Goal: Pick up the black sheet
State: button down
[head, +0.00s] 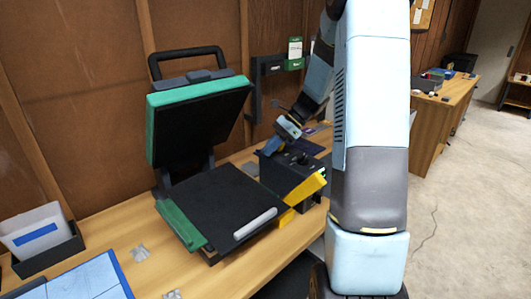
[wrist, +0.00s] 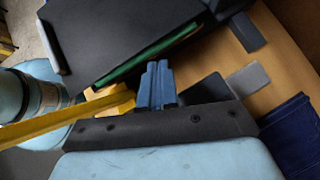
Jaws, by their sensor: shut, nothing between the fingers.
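A heat press stands open on the wooden bench, its green-and-black upper plate (head: 195,120) tilted back. A flat black surface (head: 215,205) covers its lower bed; I cannot tell whether this is a separate black sheet or the bed itself. It also shows in the wrist view as a dark slab (wrist: 130,38) with a green edge below. My gripper (head: 270,148) is over the black box to the right of the press. In the wrist view its blue fingers (wrist: 157,82) are together with nothing between them, near the slab's green edge. They look apart from the slab.
The black box (head: 285,178) with a yellow handle (head: 306,188) stands close under my gripper. Dark folded cloth (wrist: 295,135) lies beside it. The bench front is mostly clear.

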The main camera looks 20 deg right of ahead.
jog(key=x, duration=0.8)
jog(key=shift+a+f, duration=0.1)
jog(key=shift+f, duration=0.05)
